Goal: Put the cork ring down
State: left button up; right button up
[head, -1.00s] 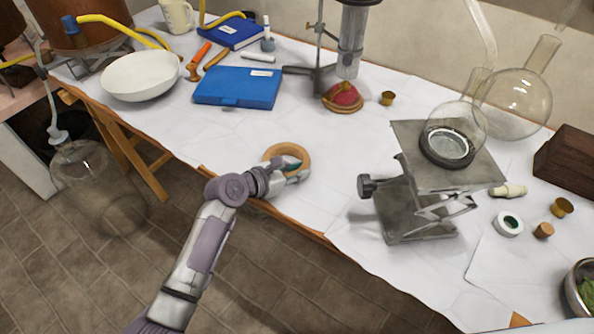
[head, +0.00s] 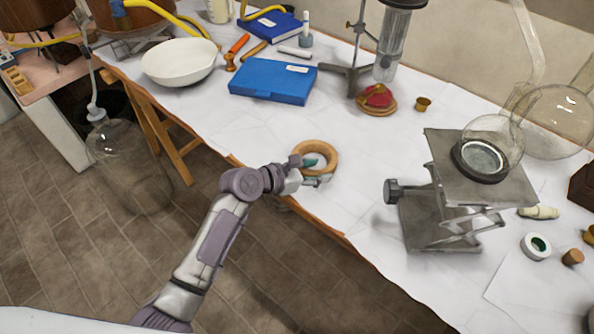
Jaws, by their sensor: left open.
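The cork ring (head: 329,146) is a tan ring on the white-covered table, near its front edge. My left gripper (head: 318,172) is open at the near side of the ring, with its fingers overlapping the ring's near rim in the picture. Whether the fingers touch the ring cannot be told. Part of the ring's near side is hidden behind the gripper. My right gripper is not in the head view.
A blue case (head: 272,82) and a white bowl (head: 178,63) lie farther back. A metal lab jack (head: 440,212) bearing a round flask stands to the right. A stand with a glass column (head: 390,45) is behind. The white table around the ring is clear.

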pick_arm(q)
jog(key=v, duration=0.9)
jog(key=shift+r+p, duration=0.1)
jog(key=shift+p, duration=0.25)
